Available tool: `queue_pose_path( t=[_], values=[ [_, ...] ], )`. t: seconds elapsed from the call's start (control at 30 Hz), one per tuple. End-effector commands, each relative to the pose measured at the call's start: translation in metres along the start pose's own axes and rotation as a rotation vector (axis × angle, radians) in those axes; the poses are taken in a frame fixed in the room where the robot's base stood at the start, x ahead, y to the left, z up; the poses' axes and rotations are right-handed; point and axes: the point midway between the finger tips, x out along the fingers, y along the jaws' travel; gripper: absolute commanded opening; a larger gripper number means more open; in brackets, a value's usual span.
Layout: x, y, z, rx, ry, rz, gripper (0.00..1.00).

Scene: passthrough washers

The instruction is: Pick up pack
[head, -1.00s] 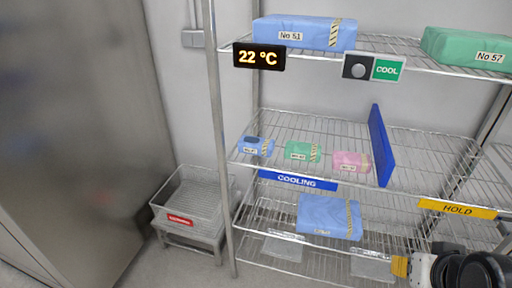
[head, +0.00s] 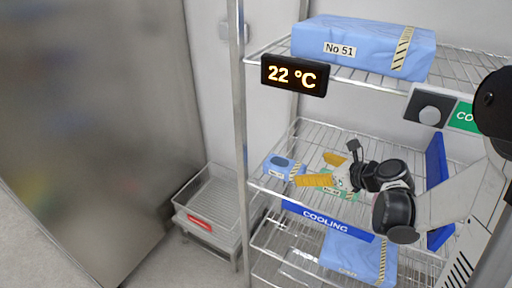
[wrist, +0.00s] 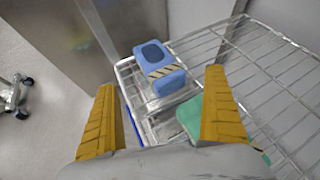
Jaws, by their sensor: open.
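A small blue pack (head: 279,166) with a dark oval on top and a striped band lies at the left end of the middle shelf; it also shows in the wrist view (wrist: 158,62), beyond and between my fingertips. A small green pack (head: 347,191) is beside it, mostly hidden by my gripper; in the wrist view the green pack (wrist: 190,115) is partly behind the right finger. My gripper (head: 323,170) has yellow fingers spread apart, empty, above the middle shelf. It also shows in the wrist view (wrist: 162,80). The small pink pack is hidden behind my arm.
A large blue pack No 51 (head: 365,48) lies on the top shelf, another blue pack (head: 355,260) on the lower shelf. A wire basket (head: 212,205) sits left of the rack. A rack post (head: 238,120) is left.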

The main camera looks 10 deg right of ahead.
Motion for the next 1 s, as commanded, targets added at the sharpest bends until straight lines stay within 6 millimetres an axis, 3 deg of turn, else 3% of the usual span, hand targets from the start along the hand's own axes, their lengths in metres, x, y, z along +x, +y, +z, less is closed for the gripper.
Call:
queue_pose_path(
  t=[0.17, 0.4, 0.67, 0.9, 1.0],
  values=[
    [0.009, -0.005, -0.003, 0.080, -0.024, 0.000, 1.00],
    [0.048, -0.004, -0.003, 0.076, -0.022, 0.003, 1.00],
    [0.073, -0.004, -0.002, 0.075, -0.022, 0.001, 1.00],
    [0.108, -0.003, 0.000, 0.074, -0.022, 0.001, 1.00],
    [0.111, -0.003, 0.001, 0.075, -0.021, 0.000, 1.00]
  ],
)
